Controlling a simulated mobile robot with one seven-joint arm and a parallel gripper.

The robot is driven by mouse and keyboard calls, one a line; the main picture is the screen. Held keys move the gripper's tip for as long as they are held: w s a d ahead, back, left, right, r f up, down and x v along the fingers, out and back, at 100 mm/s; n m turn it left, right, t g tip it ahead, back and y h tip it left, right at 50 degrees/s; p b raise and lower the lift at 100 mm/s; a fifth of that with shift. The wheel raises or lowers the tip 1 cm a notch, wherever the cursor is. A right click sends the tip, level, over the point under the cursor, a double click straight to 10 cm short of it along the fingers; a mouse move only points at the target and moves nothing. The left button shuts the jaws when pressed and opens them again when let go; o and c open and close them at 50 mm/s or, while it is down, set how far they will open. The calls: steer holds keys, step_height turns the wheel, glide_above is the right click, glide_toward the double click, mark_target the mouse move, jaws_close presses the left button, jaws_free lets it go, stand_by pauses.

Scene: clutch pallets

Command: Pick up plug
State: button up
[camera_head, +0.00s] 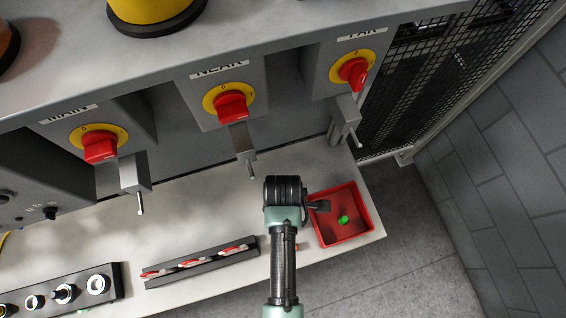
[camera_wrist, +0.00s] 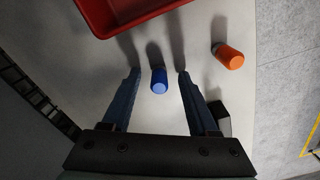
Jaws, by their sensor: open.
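A blue plug (camera_wrist: 159,82) stands on the pale bench top in the wrist view. My gripper (camera_wrist: 159,74) is open, with one finger on each side of the blue plug and a gap on both sides. An orange plug (camera_wrist: 230,58) lies to the right, outside the fingers; a small part of it shows beside my arm in the head view (camera_head: 297,246). A green plug (camera_head: 344,220) is in the red tray (camera_head: 371,212). In the head view my arm hides the blue plug.
The red tray's edge (camera_wrist: 140,22) is just beyond my fingertips. A dark rack with red pieces (camera_head: 200,262) and a holder with round sockets (camera_head: 60,293) are to the left. Red rotary switches (camera_head: 232,107) and metal latches (camera_head: 243,150) overhang the bench. The bench edge is near the orange plug.

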jaws_close()
stand_by(0.5)
